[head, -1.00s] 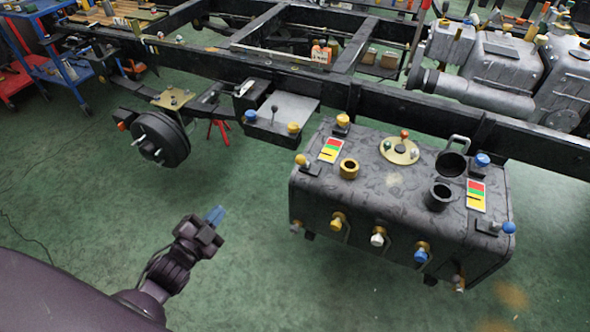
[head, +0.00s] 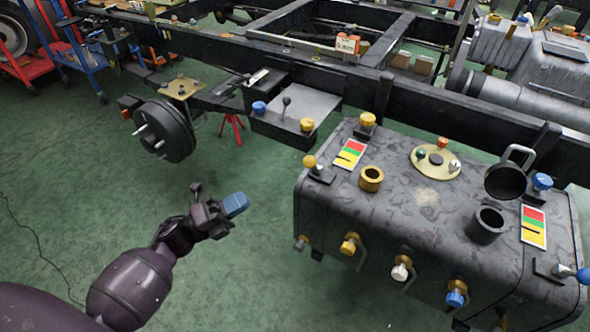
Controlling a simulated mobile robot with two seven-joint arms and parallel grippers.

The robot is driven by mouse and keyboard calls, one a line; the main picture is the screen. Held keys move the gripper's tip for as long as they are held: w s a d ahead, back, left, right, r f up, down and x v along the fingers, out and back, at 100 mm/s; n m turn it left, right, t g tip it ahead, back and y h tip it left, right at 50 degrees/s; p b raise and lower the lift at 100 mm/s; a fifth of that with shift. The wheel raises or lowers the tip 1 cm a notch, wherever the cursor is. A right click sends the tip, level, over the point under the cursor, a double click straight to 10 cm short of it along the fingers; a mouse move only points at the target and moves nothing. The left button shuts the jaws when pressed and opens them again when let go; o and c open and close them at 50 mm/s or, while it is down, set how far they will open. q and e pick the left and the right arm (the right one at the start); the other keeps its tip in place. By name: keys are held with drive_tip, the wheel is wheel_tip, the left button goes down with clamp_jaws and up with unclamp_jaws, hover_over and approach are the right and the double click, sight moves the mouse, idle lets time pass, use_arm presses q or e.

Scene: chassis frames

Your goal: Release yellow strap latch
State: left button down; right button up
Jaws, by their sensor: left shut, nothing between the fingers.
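The dark grey tank (head: 440,205) is at the right and carries several coloured fittings. On its front face is a yellow-knobbed latch (head: 349,246), with a white-knobbed one (head: 401,270) and a blue-knobbed one (head: 456,295) to its right. A lever with a yellow ball (head: 310,162) sits at the tank's top left corner. I cannot tell which yellow fitting is the strap latch. My left gripper (head: 236,204) has blue fingertips, is shut and empty, and is in the air left of the tank, apart from it. My right gripper is not in view.
The black chassis rail (head: 420,110) runs behind the tank. A battery box (head: 290,112) with blue and yellow knobs and a round brake drum (head: 164,131) hang at the left. A red stand (head: 232,127) is below. Green floor (head: 235,275) between arm and tank is clear.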

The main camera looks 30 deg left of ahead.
sight(312, 165)
use_arm(q)
drive_tip(key=b+x, duration=0.1)
drive_tip(key=x, duration=1.3)
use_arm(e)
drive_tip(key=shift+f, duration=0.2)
use_arm(q)
drive_tip(key=shift+r, duration=0.1)
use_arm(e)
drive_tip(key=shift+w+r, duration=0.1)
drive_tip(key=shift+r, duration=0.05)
